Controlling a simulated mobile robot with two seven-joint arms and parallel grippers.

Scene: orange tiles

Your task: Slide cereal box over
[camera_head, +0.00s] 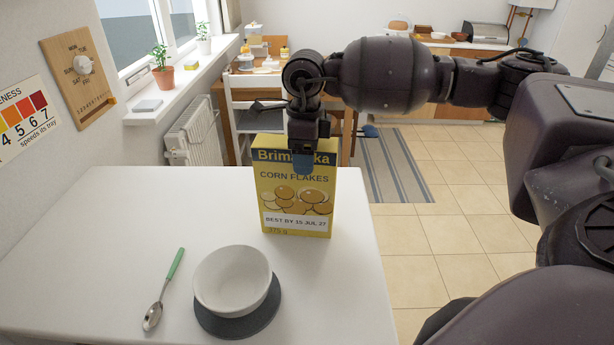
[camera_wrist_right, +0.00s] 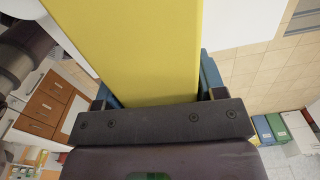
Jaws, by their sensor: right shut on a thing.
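The yellow corn flakes box (camera_head: 294,205) stands upright on the white table near its far right edge. Its printed front faces me. My right gripper (camera_head: 303,160) comes down on the top of the box and covers part of its name. In the right wrist view the yellow box (camera_wrist_right: 150,50) lies between the two blue fingers of my right gripper (camera_wrist_right: 155,90), which is shut on it. My left gripper is not in view.
A white bowl (camera_head: 232,278) sits on a dark round mat (camera_head: 247,322) in front of the box. A spoon with a green handle (camera_head: 164,288) lies to its left. The white table (camera_head: 110,240) is clear at left. A chair (camera_head: 240,120) stands behind it.

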